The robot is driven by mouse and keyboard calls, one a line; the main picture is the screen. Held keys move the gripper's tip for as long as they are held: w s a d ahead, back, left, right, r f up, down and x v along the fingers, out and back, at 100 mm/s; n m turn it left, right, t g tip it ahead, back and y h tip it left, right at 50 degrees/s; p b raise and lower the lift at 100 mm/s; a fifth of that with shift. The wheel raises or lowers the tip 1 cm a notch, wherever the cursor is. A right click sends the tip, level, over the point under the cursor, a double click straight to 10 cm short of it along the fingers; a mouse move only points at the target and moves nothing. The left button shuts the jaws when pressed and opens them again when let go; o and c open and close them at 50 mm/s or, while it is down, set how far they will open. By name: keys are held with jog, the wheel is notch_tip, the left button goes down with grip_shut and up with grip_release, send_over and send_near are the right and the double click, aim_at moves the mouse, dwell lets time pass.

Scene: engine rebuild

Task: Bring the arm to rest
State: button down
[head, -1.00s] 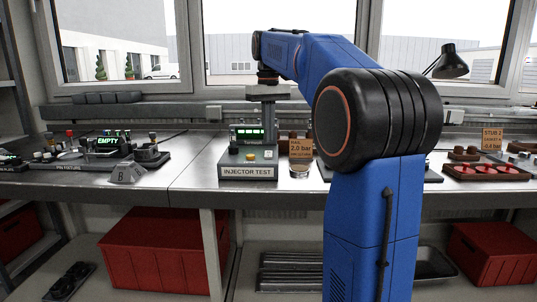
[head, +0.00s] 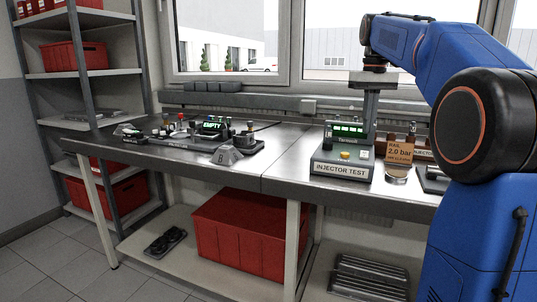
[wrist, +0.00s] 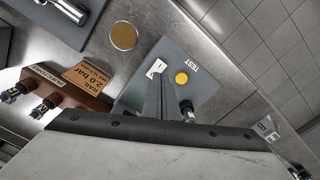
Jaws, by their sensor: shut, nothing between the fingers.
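My gripper (head: 370,120) hangs below the end of my blue arm, over the bench at the injector test unit (head: 342,170). Its pale body and narrow fingers also show in the wrist view (wrist: 160,88). The fingers are shut with nothing between them. They appear in front of the grey test unit, which has a yellow button (wrist: 181,78). I cannot tell how far the fingertips are from the unit. My arm is still raised and bent over the bench.
A rail block with an orange card (head: 400,150) stands right of the test unit, with a round copper-coloured disc (wrist: 123,36) nearby. The pin fixture (head: 180,130) and a grey B marker (head: 227,155) are at left. A red crate (head: 240,232) sits below. Floor at left is clear.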

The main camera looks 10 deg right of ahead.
jog(key=s+a+f+t, duration=0.1)
jog(key=s+a+f, duration=0.4)
jog(key=s+f, duration=0.5)
jog(key=s+a+f+t, duration=0.2)
jog(key=s+a+f, duration=0.3)
jog(key=s+f, duration=0.5)
jog(key=s+a+f+t, duration=0.1)
jog(key=s+a+f, duration=0.4)
jog(key=s+f, duration=0.5)
jog(key=shift+a+f+n+t, duration=0.35)
jog(key=shift+a+n+t, duration=0.05)
